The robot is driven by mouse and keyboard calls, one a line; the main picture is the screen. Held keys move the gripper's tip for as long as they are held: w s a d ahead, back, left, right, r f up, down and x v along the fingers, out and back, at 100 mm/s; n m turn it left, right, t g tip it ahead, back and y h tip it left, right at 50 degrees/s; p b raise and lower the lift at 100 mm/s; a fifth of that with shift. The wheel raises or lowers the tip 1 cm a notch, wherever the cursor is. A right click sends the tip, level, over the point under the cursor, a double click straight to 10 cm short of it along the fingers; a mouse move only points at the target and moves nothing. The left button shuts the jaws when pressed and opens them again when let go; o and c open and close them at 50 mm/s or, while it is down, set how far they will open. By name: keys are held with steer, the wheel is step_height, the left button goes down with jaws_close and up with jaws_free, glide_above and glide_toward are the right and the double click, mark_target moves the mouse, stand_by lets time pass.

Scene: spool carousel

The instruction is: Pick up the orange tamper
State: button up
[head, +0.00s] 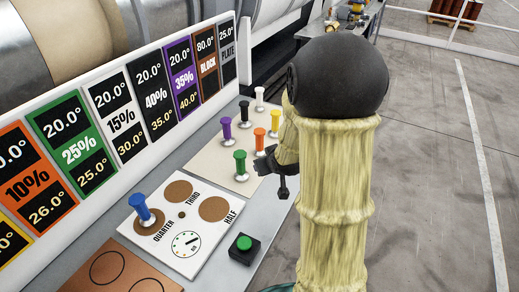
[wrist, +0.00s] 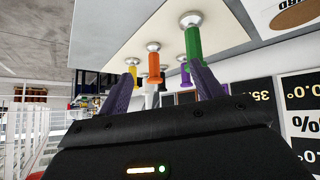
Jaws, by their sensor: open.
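The orange tamper (head: 259,138) stands upright on a pale board, between the green tamper (head: 240,160) and a yellow one (head: 276,119). In the head view my dark gripper (head: 270,165) is low beside the board's right edge, in front of the orange tamper's lower part. In the wrist view, which is upside down, the orange tamper (wrist: 154,65) appears between the open, purple-grey fingers of my gripper (wrist: 161,78) and beyond their tips. The green tamper (wrist: 193,40) is close to the right finger. Nothing is held.
Purple (head: 227,128), black (head: 244,111) and pale pink (head: 259,96) tampers stand behind on the board. A blue tamper (head: 142,208) stands on the white dial panel (head: 200,215). A green button box (head: 244,248) is nearer. A sign wall (head: 130,115) bounds the left; open floor (head: 430,170) lies right.

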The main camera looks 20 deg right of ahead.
steer(key=w+d+f+n+t+y+b, duration=0.2)
steer(key=w+d+f+t+y, duration=0.3)
steer(key=d+t, duration=0.3)
steer(key=shift+w+d+f+n+y+b, duration=0.15)
steer(key=shift+w+d+n+y+b, duration=0.2)
steer(key=shift+w+d+n+y, duration=0.4)
